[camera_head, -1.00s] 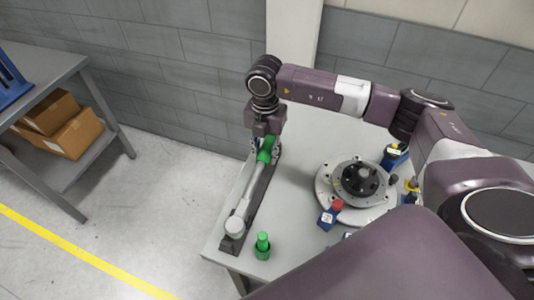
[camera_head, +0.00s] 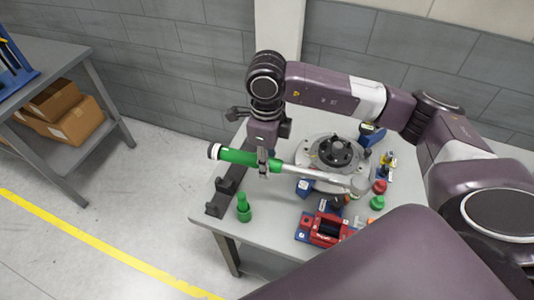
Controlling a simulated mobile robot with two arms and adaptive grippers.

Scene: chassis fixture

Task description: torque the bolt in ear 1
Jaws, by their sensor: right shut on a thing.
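My right gripper (camera_head: 264,160) is shut on the green handle (camera_head: 237,156) of a torque wrench. It holds the wrench up above the table, roughly level. The silver shaft (camera_head: 305,171) points right, and its round head (camera_head: 358,184) is over the table's right part. The chassis fixture (camera_head: 318,150), a grey disc with a dark hub (camera_head: 335,151), stands behind the shaft, which hides part of its front edge. I cannot make out the ears or a bolt in ear 1. My left gripper is not in view.
The dark wrench cradle (camera_head: 226,185) is empty at the table's left edge. A green socket (camera_head: 243,208) stands near the front left. A red-and-blue device (camera_head: 325,230), red and green caps (camera_head: 378,187) and blue clamps (camera_head: 371,134) crowd the right. A side bench (camera_head: 75,68) stands left.

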